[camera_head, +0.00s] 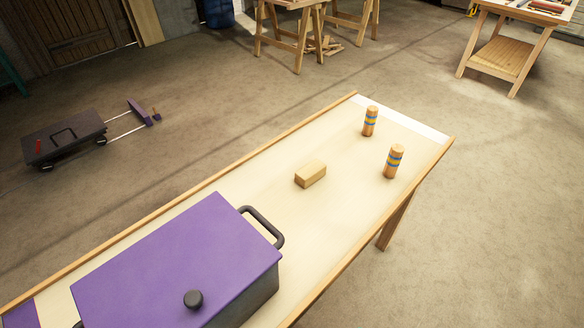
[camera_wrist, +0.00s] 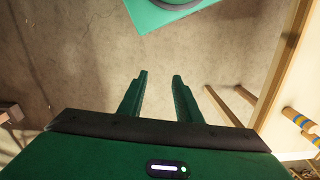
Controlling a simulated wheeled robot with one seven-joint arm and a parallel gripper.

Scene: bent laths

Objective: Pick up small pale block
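The small pale block (camera_head: 310,174) is a plain wooden brick lying on the long pale table (camera_head: 250,170), near the middle of its bare stretch. I do not make it out in the wrist view. My gripper (camera_wrist: 161,76) shows only in the wrist view, its two dark green fingers apart with nothing between them. Beneath the fingers is bare floor; the table (camera_wrist: 284,75) stands off to the right of the gripper there.
Two wooden cylinders with blue and yellow bands, one farther (camera_head: 370,121) and one nearer (camera_head: 394,161), stand right of the block. A large purple-lidded box (camera_head: 180,260) with dark handles fills the table's near left. A cart (camera_head: 65,139) stands on the floor at left.

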